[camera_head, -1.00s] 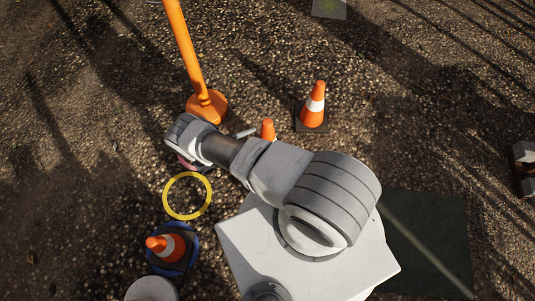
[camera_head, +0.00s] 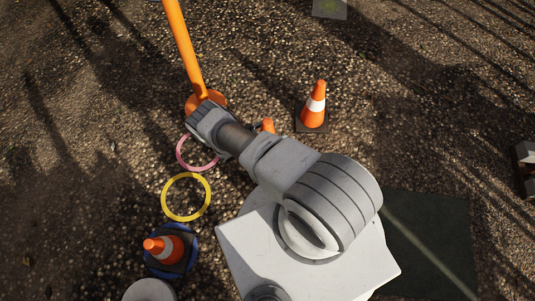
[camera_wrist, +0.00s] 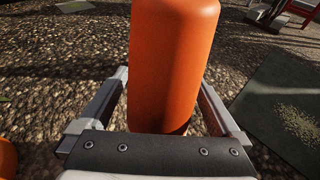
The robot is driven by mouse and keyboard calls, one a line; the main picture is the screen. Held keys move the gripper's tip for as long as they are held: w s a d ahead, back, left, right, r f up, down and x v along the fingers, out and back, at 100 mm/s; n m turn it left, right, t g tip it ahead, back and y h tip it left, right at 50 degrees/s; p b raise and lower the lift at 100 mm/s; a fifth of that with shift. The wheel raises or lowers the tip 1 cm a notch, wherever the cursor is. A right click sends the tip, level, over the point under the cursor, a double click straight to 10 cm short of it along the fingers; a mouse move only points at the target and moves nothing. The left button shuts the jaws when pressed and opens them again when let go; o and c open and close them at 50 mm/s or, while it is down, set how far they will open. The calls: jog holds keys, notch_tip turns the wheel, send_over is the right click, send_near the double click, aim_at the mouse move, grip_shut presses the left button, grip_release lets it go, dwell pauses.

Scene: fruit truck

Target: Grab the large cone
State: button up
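An orange cone with a white band (camera_head: 313,104) stands upright on a dark square base, right of my arm in the head view. A second orange top (camera_head: 267,125) shows just behind my forearm; the rest is hidden. My gripper is hidden in the head view. In the wrist view my gripper (camera_wrist: 163,82) is open, with one finger on each side of a smooth, rounded orange body (camera_wrist: 175,60). I cannot tell whether the fingers touch it, or for certain which object it is. Another white-banded cone (camera_head: 166,247) lies tilted over a blue ring at lower left.
An orange post (camera_head: 184,45) on a round base stands beyond my arm. A pink ring (camera_head: 184,160) and a yellow ring (camera_head: 168,190) lie on the gravel. A dark green mat (camera_head: 430,240) lies at right. The gravel at upper right is mostly clear.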

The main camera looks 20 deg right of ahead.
grip_shut()
dwell(0.3)
jog(key=shift+r, duration=0.15)
